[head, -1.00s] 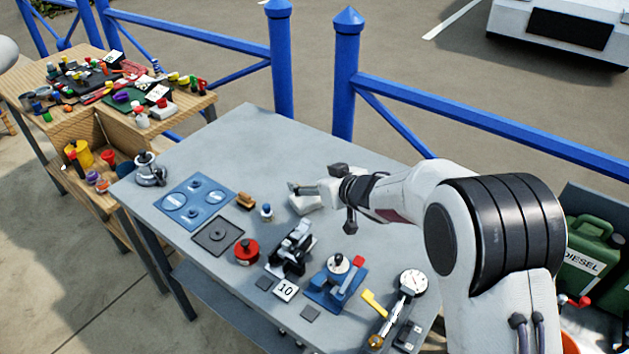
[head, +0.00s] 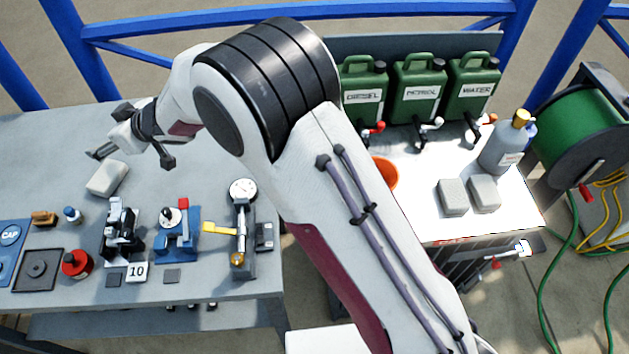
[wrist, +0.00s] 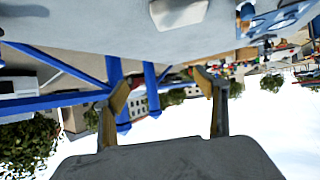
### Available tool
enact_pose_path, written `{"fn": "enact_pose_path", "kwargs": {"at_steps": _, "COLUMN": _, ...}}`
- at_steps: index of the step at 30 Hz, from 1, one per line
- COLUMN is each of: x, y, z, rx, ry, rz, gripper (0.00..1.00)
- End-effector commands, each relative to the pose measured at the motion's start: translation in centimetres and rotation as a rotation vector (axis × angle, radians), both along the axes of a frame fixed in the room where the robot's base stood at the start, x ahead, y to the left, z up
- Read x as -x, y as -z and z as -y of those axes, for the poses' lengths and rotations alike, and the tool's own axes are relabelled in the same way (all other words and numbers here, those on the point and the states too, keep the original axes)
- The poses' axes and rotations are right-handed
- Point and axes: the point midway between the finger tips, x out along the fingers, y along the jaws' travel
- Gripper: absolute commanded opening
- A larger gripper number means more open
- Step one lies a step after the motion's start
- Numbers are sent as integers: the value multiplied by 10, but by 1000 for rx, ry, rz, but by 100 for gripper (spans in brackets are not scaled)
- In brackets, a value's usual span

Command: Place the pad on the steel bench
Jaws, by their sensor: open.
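A pale grey-white pad (head: 107,178) lies on the grey steel bench (head: 60,135), behind the row of tools. It also shows at the top edge of the wrist view (wrist: 180,12), resting on the bench, which appears upside down there. My gripper (head: 100,150) is just behind and above the pad in the head view, apart from it. In the wrist view its two fingers (wrist: 162,98) are spread with nothing between them. Two similar grey pads, one left (head: 452,197) and one right (head: 484,193), sit on the bright counter at the right.
Along the bench front stand a black clamp (head: 121,230), a blue fixture (head: 178,226), a dial gauge (head: 243,190) and a red round part (head: 75,263). Green cans (head: 418,88), an orange bucket (head: 384,172) and a bottle (head: 508,142) crowd the right counter. The bench back is clear.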

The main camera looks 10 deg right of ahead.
Motion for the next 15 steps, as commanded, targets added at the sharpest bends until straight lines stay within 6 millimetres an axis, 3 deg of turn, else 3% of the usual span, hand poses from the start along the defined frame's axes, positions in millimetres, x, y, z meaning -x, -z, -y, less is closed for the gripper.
{"fn": "enact_pose_path", "kwargs": {"at_steps": 7, "x": -34, "y": -52, "z": 78, "rx": 43, "ry": 172, "rz": 32, "gripper": 72}}
{"fn": "enact_pose_path", "kwargs": {"at_steps": 15, "x": -49, "y": -98, "z": 171, "rx": 98, "ry": 355, "rz": 38, "gripper": 72}}
